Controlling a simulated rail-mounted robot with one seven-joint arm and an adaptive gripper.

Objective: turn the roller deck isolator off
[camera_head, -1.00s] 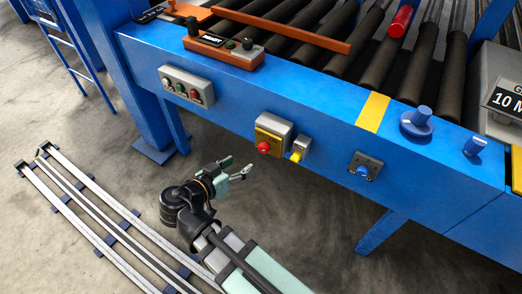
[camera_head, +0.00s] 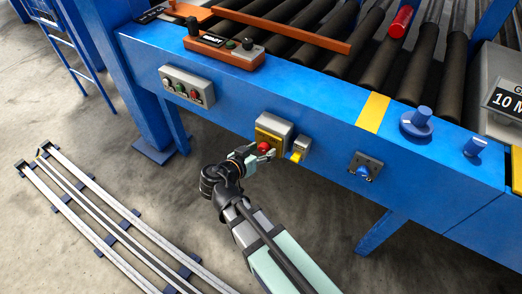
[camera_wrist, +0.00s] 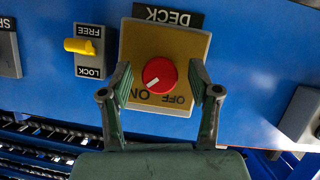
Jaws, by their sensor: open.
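The roller deck isolator is a red round knob (camera_wrist: 159,75) on a yellow plate (camera_wrist: 190,45) labelled DECK, which appears upside down in the wrist view. ON and OFF are printed below the knob there. The knob's white mark slants down-left, toward ON. In the head view the red knob (camera_head: 263,147) sits on the blue beam's front face. My gripper (camera_wrist: 161,84) is open, with one green finger on each side of the knob. I cannot tell whether either finger touches it. In the head view my gripper (camera_head: 262,154) partly covers the plate.
A yellow FREE/LOCK lever (camera_wrist: 80,46) stands close beside the isolator; it also shows in the head view (camera_head: 297,156). A grey button box (camera_head: 187,87) is further left on the beam, a blue-knobbed plate (camera_head: 365,167) further right. Rollers lie above.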

